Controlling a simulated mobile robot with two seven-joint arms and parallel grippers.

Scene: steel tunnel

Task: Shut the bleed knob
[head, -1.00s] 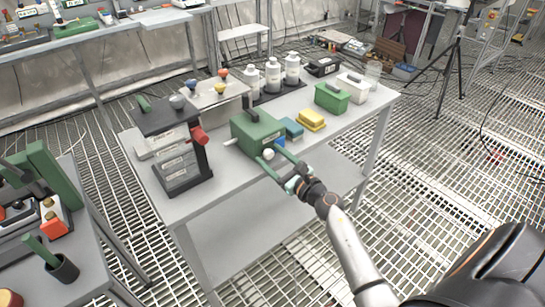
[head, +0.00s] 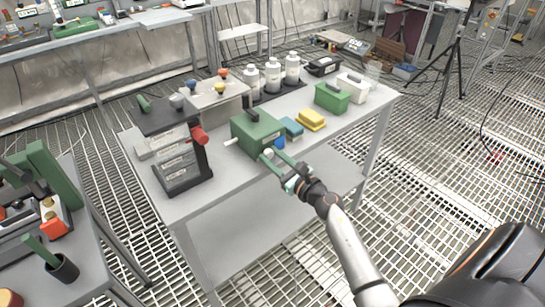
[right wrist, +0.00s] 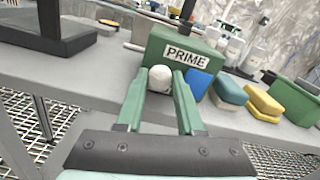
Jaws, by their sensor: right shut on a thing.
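A green box (head: 250,133) labelled PRIME stands near the front edge of the grey table; it also shows in the right wrist view (right wrist: 205,58). A pale round knob (right wrist: 160,79) sits on its front face, left of a blue part (right wrist: 198,83). My right gripper (right wrist: 161,88) is shut on the pale knob, one green finger on each side. In the head view the right gripper (head: 270,156) reaches the box from the lower right. I cannot read a bleed label. My left gripper is not in view.
A black stand with a red knob (head: 199,135) is left of the box. Teal (head: 292,127) and yellow (head: 312,119) blocks and a green bin (head: 332,97) are to its right. Several white bottles (head: 273,75) stand behind. The tabletop's front left is clear.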

